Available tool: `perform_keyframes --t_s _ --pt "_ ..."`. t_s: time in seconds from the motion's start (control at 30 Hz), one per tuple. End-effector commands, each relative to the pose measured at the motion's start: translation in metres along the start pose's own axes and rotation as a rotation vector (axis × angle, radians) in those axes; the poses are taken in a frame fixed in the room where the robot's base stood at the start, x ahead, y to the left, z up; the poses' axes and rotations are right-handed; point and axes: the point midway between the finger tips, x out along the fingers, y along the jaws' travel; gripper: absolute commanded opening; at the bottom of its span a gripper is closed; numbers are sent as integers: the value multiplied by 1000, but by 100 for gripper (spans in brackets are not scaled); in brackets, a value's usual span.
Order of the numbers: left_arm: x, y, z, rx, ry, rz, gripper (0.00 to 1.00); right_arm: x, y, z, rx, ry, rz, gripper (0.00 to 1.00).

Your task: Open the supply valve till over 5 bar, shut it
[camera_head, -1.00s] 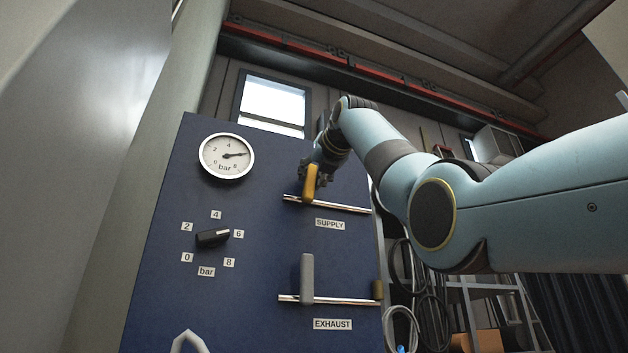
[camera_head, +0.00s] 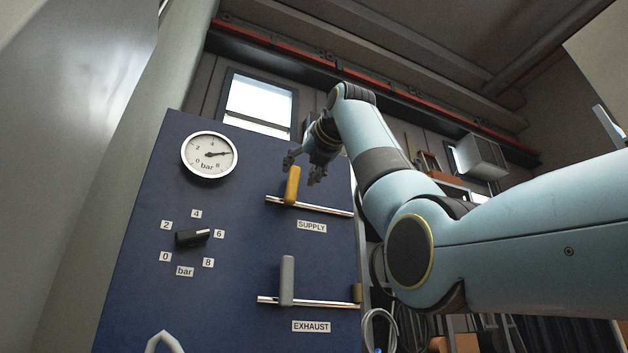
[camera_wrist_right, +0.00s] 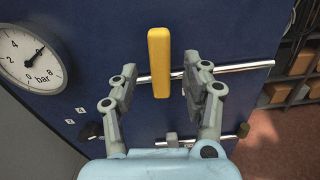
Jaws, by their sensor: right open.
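The yellow supply handle (camera_head: 292,185) stands upright, across its bright pipe (camera_head: 325,209), above the SUPPLY label (camera_head: 311,227). It also shows in the right wrist view (camera_wrist_right: 160,62). The round gauge (camera_head: 209,155) has its needle pointing right, at about 6 bar; the 6 itself is hard to make out. My right gripper (camera_head: 303,166) is open and empty, just above and right of the handle. In the right wrist view its fingers (camera_wrist_right: 168,78) appear either side of the handle, with gaps. My left gripper is not in view.
The grey exhaust handle (camera_head: 287,280) stands upright across the lower pipe. A black selector knob (camera_head: 192,237) sits left on the blue panel (camera_head: 235,265), among labels 0 to 8. Shelves with boxes (camera_wrist_right: 293,62) stand to the panel's right.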

Motion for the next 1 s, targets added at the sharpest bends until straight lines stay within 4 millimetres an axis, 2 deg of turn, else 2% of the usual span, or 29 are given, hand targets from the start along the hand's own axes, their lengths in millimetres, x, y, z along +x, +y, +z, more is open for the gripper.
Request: perform_keyframes --t_s 0.2,0.33,0.5,0.77,0.87,0.97,1.0 --pt "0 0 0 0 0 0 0 -45 0 0 4 -2 1 48" --pt "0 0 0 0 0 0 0 -66 0 0 5 -1 1 48" --pt "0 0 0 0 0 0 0 -77 0 -1 5 3 1 48" --pt "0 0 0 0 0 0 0 -79 0 -1 5 3 1 48" --pt "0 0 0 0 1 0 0 -79 0 1 23 -7 2 35" --pt "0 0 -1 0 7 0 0 -80 -2 23 71 -110 -6 22" --pt "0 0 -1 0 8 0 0 -83 -6 39 95 -187 -19 17"
